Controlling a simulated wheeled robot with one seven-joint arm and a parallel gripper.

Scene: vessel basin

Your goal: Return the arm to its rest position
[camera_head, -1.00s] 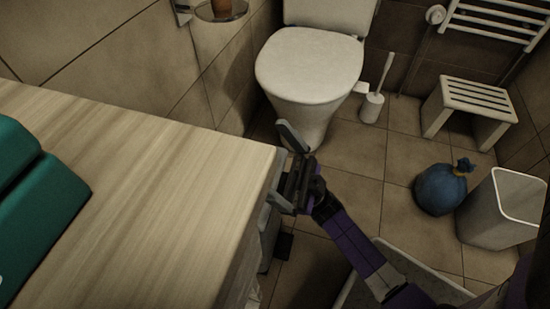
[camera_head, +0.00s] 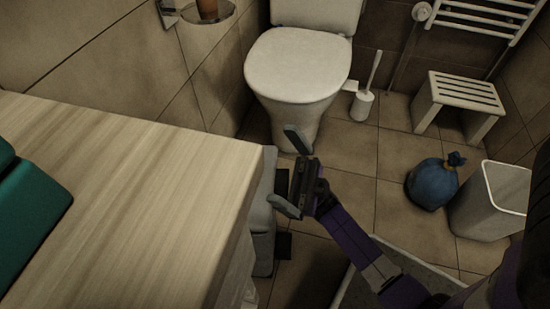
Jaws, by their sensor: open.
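My gripper (camera_head: 284,172) is in the middle of the view, just right of the wooden counter's corner. Its two grey fingers are spread wide apart, with nothing between them. My purple and grey arm reaches up to it from the lower right. The gripper appears in front of the toilet's base and the tiled floor. I cannot tell its exact height or its gap from the counter edge.
The wooden counter (camera_head: 150,190) fills the left, with a green folded item (camera_head: 35,215) on it. The toilet (camera_head: 298,65) is behind the gripper. A toilet brush (camera_head: 365,100), white stool (camera_head: 458,98), blue bag (camera_head: 433,183) and white bin (camera_head: 490,205) stand at the right.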

